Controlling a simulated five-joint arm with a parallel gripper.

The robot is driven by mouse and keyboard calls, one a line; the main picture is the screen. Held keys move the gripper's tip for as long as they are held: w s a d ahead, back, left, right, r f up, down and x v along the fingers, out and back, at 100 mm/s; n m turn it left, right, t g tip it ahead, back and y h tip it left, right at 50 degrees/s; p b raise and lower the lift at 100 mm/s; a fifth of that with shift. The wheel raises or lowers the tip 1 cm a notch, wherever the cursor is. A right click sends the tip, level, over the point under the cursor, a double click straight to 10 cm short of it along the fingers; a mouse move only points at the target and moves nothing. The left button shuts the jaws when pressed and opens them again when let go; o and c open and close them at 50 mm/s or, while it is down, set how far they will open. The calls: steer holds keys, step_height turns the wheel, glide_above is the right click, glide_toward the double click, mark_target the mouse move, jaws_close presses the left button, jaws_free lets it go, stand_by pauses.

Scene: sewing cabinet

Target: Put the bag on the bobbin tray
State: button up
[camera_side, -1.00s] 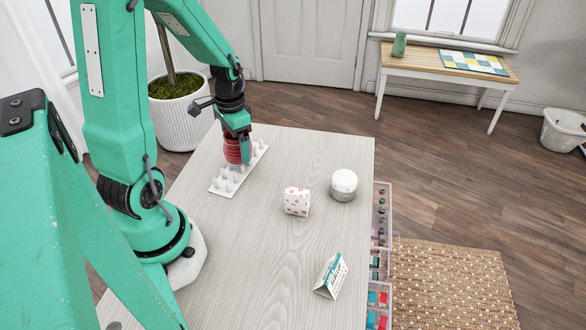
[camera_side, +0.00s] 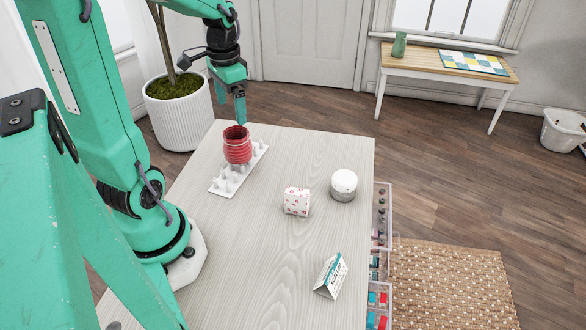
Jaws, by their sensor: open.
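The red bag (camera_side: 238,148) is a rounded, ribbed thing with a dark opening at its top. It stands roughly upright on the far part of the bobbin tray (camera_side: 221,190). The tray is a long white strip with several pegs, lying at a slant at the far left of the table. My gripper (camera_side: 240,120) is open and empty just above the bag, pointing down. Its fingers look clear of the bag, though one finger partly hides the other. The pegs under the bag are hidden.
A white box with a pink pattern (camera_side: 297,201) and a round white-lidded jar (camera_side: 343,185) stand right of the tray. A folded card (camera_side: 331,276) stands nearer the front. Clear drawers (camera_side: 380,215) stick out at the right edge. The middle of the table (camera_side: 250,245) is bare.

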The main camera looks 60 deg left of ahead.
steer(key=shift+r, duration=0.5)
steer(key=shift+d, duration=0.15)
steer(key=s+d+r+t, duration=0.1)
steer(key=d+r+t, duration=0.1)
steer(key=d, duration=0.6)
steer(key=s+d+r+t, duration=0.2)
steer(key=d+r+t, duration=0.1)
steer(key=d, duration=0.5)
steer(key=shift+s+d+r+t, duration=0.25)
steer(key=shift+d+r+t, duration=0.1)
steer(key=shift+r, duration=0.3)
